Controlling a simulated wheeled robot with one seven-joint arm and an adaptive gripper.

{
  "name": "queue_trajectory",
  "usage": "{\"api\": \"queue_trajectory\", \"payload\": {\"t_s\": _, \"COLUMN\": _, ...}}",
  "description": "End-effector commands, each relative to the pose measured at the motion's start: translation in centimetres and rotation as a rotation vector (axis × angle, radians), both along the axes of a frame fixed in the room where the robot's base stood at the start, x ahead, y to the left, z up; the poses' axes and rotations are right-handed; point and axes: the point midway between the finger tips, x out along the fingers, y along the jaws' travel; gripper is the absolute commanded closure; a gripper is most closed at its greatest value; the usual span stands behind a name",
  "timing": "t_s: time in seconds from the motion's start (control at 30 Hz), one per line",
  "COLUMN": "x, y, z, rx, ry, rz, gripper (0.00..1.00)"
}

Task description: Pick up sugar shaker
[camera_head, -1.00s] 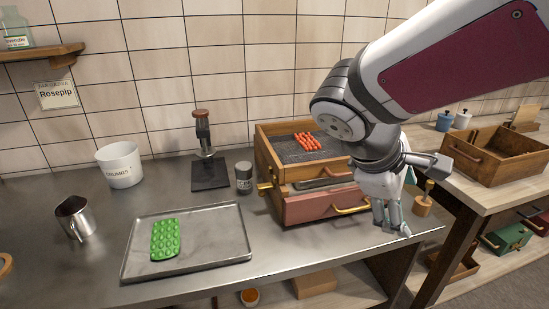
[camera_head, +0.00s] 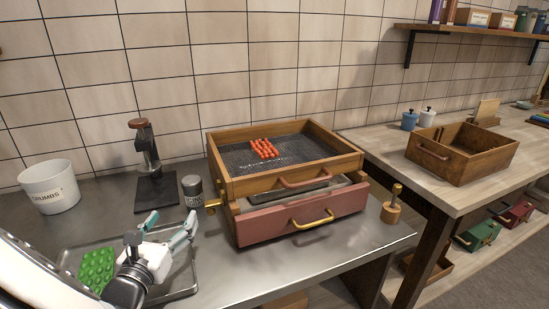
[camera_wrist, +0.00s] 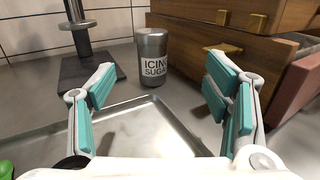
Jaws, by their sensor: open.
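My gripper (camera_head: 168,226) is open and empty, with teal finger pads, above the metal tray. It is apart from the shaker, on the near side of it. The open fingers (camera_wrist: 160,95) also show in the wrist view.
The press stand (camera_head: 154,190) is just left of the shaker. The wooden drawer box (camera_head: 230,190) with a brass knob is close on its right. The tray (camera_head: 185,291) holds a green mould (camera_head: 97,268). A white crumbs bucket (camera_head: 50,190) stands far left.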

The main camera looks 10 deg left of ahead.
Motion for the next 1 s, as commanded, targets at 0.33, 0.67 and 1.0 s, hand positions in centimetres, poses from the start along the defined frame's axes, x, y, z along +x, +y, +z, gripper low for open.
{"api": "queue_trajectory", "payload": {"t_s": 0.33, "x": 1.4, "y": 1.6, "z": -1.9, "rx": -0.035, "ry": 0.011, "rz": 0.040, "gripper": 0.29}}
{"api": "queue_trajectory", "payload": {"t_s": 0.67, "x": 6.4, "y": 2.1, "z": -1.9, "rx": -0.035, "ry": 0.012, "rz": 0.042, "gripper": 0.29}}
{"api": "queue_trajectory", "payload": {"t_s": 1.0, "x": 9.7, "y": 2.4, "z": -1.7, "rx": -0.034, "ry": 0.011, "rz": 0.040, "gripper": 0.29}}
